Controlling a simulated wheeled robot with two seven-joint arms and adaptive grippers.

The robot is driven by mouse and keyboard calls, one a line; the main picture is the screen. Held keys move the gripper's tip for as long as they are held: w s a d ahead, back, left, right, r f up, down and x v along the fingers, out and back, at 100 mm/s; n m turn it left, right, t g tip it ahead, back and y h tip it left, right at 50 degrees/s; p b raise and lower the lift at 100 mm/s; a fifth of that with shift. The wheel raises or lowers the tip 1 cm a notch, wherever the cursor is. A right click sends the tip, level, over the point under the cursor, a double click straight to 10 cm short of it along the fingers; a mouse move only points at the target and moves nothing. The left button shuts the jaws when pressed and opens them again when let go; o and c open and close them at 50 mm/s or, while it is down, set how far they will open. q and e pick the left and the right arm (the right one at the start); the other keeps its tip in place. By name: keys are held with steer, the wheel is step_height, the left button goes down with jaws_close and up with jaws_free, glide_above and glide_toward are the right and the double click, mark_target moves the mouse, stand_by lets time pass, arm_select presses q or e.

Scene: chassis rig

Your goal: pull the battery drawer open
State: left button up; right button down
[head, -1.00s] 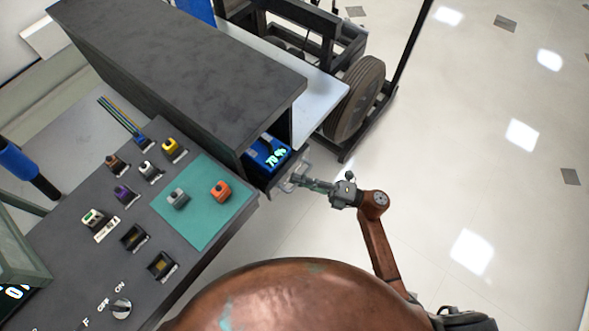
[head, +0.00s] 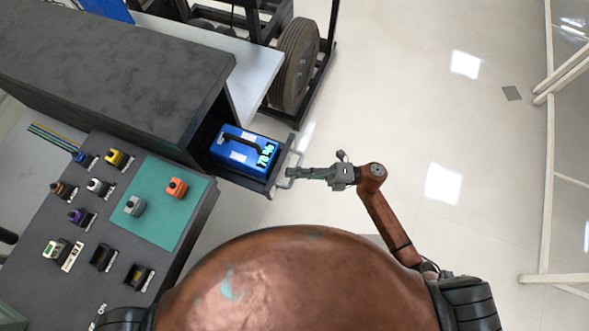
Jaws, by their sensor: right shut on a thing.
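The battery drawer (head: 268,189) is a dark tray sticking out of the right end of the dark grey cabinet (head: 110,70). A blue battery (head: 225,150) with a black handle and a lit "70%"-like display lies in it, much of its top in view. My left gripper is not in view.
A grey bench with a green mat (head: 165,228) and several coloured plug-like blocks is at the lower left. The pale floor (head: 400,110) to the right is clear.

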steer(key=shift+d, duration=0.1)
steer(key=c, duration=2)
jaws_free()
steer(key=d, duration=0.4)
steer(key=d+f, duration=0.1)
steer(key=d, duration=0.3)
steer(key=d+f, duration=0.1)
steer(key=d, duration=0.2)
steer(key=shift+s+d, duration=0.35)
steer(key=shift+d, duration=0.05)
